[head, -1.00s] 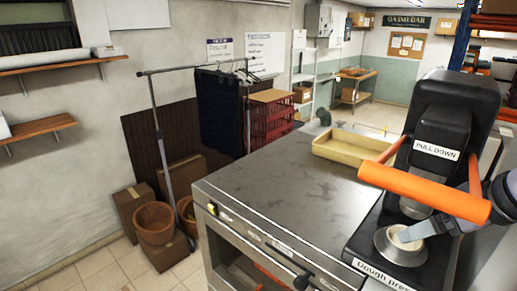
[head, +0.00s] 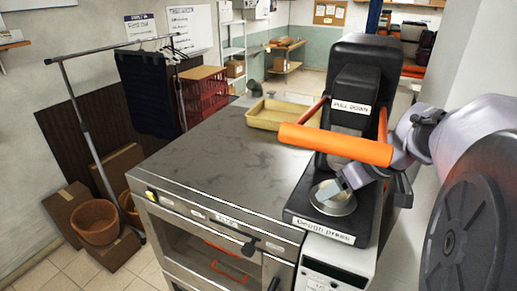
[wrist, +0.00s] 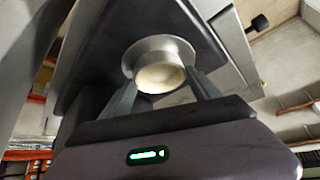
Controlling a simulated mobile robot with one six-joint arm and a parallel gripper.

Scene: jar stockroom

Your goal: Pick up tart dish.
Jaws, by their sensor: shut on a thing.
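The tart dish (head: 333,200) is a small round metal dish with a flared rim. It is at the base of the black dough press (head: 352,85), below the press head. My gripper (head: 343,184) reaches in from the right and is shut on the dish. In the wrist view, the two dark fingers of my gripper (wrist: 163,82) close on either side of the dish (wrist: 158,48), which has a pale cream round area in it. I cannot tell whether the dish touches the press base.
The orange press handle (head: 335,144) crosses just above my gripper. The press stands at the right of a steel oven counter (head: 215,155). A yellow tray (head: 268,114) lies at the counter's back. The counter's middle is clear. A garment rack (head: 90,130) stands at left.

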